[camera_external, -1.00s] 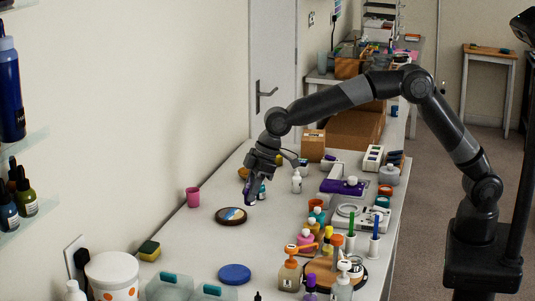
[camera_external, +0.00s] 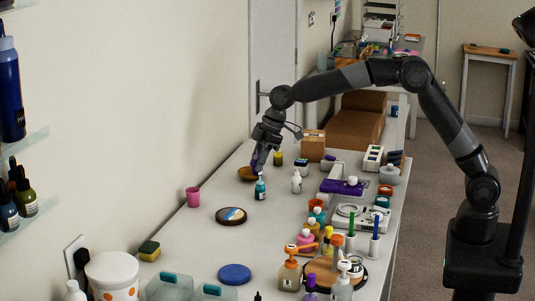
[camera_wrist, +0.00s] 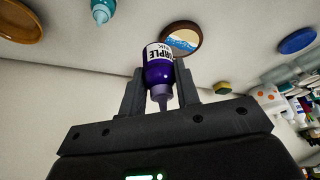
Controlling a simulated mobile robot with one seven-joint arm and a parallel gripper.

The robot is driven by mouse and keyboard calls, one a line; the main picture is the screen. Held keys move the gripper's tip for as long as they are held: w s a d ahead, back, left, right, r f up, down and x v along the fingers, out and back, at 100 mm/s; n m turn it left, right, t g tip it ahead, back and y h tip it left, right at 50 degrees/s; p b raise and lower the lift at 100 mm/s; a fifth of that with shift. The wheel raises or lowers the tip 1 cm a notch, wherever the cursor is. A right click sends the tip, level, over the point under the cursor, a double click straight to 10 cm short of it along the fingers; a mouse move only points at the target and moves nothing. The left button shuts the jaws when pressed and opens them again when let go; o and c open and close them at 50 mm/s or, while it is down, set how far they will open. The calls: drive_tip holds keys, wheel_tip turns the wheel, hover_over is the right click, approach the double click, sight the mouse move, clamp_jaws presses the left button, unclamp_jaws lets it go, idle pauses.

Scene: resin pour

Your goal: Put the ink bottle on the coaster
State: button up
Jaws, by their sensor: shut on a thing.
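My gripper (camera_external: 259,158) is shut on a purple ink bottle (camera_wrist: 159,70), held between both fingers with its pale nozzle towards the wrist camera. In the external view only a little of the bottle shows at the fingertips, above the far part of the bench, and the gap below it is hard to judge. The round coaster (camera_external: 231,215), dark-rimmed with a blue and white inlay, lies flat on the bench, nearer the external camera and apart from the bottle. In the wrist view the coaster (camera_wrist: 184,39) shows just beyond the bottle to the right.
A teal bottle (camera_external: 260,188) stands close to my gripper, beside a brown round dish (camera_external: 246,175). A pink cup (camera_external: 193,197) is left of the coaster. A blue disc (camera_external: 234,274) lies in front. Bottles crowd the right side; the bench around the coaster is clear.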

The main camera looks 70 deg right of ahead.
drive_tip(key=a+f, duration=0.2)
drive_tip(key=a, duration=0.1)
drive_tip(key=w+a+f, duration=0.1)
drive_tip(key=a, duration=0.2)
drive_tip(key=w+a+f, duration=0.1)
drive_tip(key=a+f, duration=0.1)
drive_tip(key=a, duration=0.1)
drive_tip(key=shift+w+f, duration=0.2)
drive_tip(key=shift+f, duration=0.15)
drive_tip(key=shift+a+f, duration=0.15)
drive_tip(key=shift+f, duration=1.85)
drive_tip(key=shift+f, duration=0.2)
drive_tip(key=o, duration=1)
drive_tip(key=shift+c, duration=0.2)
drive_tip(key=shift+r, duration=0.1)
drive_tip(key=v, duration=1.2)
drive_tip(key=shift+r, duration=0.2)
